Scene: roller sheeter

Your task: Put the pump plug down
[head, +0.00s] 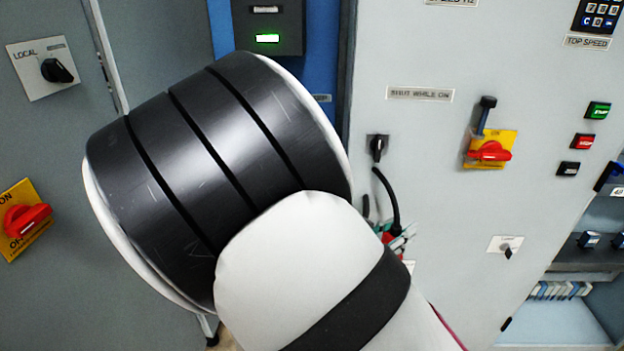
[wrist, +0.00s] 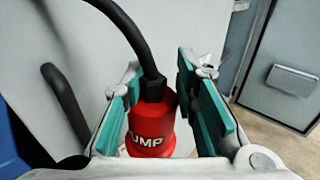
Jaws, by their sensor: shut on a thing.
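The pump plug (wrist: 150,128) is a red cylinder with white lettering that reads "UMP" in the wrist view. A thick black cable (wrist: 143,42) comes out of its top end. My gripper (wrist: 158,84) has teal finger pads on both sides of the plug and is shut on it. In the head view my gripper (head: 404,240) is mostly hidden behind my arm, in front of the grey panel. A little red of the plug (head: 388,237) shows there, with its cable (head: 388,196) curving up. What lies under the plug is hidden.
The grey panel (head: 440,130) carries a black rotary switch (head: 377,147), a red-and-yellow isolator (head: 490,150), push buttons (head: 597,110) and a small knob (head: 505,246). Another cabinet with a red isolator (head: 26,219) stands at left. A shelf opening (head: 575,255) is at lower right. Floor (wrist: 265,135) shows at right in the wrist view.

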